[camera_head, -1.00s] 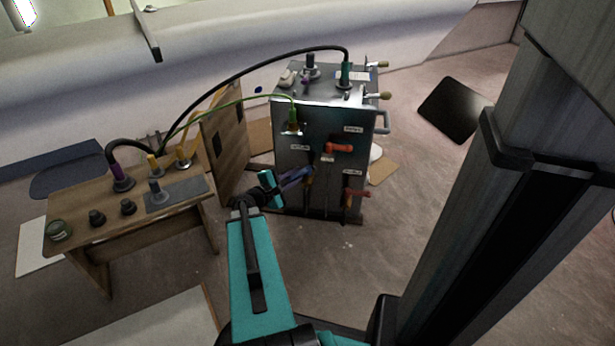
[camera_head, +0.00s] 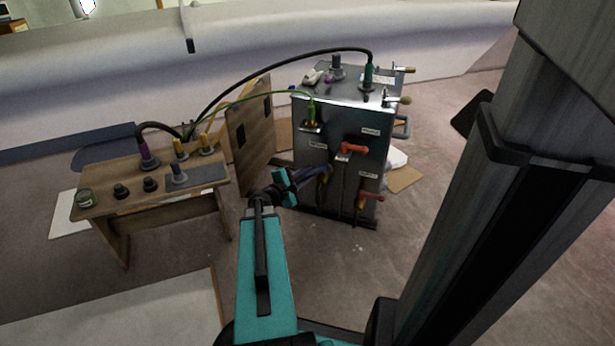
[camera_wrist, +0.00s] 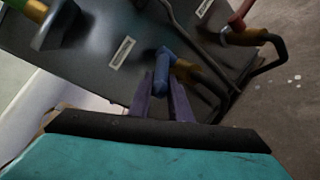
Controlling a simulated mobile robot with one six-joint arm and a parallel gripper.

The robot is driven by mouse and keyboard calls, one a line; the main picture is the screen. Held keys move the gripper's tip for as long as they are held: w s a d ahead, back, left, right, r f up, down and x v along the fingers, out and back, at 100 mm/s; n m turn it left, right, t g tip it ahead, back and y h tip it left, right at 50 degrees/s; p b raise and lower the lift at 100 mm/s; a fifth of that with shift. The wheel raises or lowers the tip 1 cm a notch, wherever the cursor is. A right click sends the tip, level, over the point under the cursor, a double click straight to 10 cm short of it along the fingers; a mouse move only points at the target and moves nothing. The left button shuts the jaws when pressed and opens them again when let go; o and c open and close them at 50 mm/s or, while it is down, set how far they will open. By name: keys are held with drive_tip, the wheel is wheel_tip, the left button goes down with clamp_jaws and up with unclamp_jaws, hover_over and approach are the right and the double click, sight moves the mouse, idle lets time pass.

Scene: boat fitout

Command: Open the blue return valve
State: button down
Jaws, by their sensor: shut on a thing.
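The blue return valve is low on the left of the grey cabinet's front. Its blue handle (camera_wrist: 161,64) shows in the wrist view between my fingers, next to its brass body (camera_wrist: 192,74). In the head view the brass body (camera_head: 325,175) shows, while my fingers largely hide the handle. My gripper (camera_head: 314,173) reaches in from the left. Its two dark purple fingers, also in the wrist view (camera_wrist: 166,95), are shut on the blue handle. The handle's exact angle is hard to tell.
The cabinet (camera_head: 338,130) also carries an orange-red handle (camera_head: 354,149) and a red handle (camera_head: 371,197) right of my gripper. A green connector (camera_head: 312,112) with a cable sits above. A wooden panel (camera_head: 250,135) and a bench (camera_head: 150,205) stand left.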

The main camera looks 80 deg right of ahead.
sight(307, 174)
drive_tip(key=c, duration=1.7)
unclamp_jaws()
drive_tip(key=shift+s+d, duration=0.3)
drive_tip(key=shift+s, duration=0.1)
drive_tip(key=shift+o, duration=0.3)
drive_tip(key=shift+s+a, duration=0.1)
drive_tip(key=shift+s, duration=0.15)
drive_tip(key=shift+a, duration=0.1)
drive_tip(key=shift+a, duration=0.1)
drive_tip(key=shift+w+b+v, duration=0.2)
drive_tip(key=shift+b+v, duration=0.15)
drive_tip(key=shift+v, duration=2.15)
drive_tip(key=shift+w+r+p, duration=0.1)
drive_tip(key=shift+r+p, duration=0.15)
drive_tip(key=shift+p, duration=0.05)
drive_tip(key=shift+a+r+p, duration=0.1)
drive_tip(key=shift+a+p, duration=0.1)
drive_tip(key=shift+p, duration=0.35)
drive_tip(key=shift+w+a, duration=0.1)
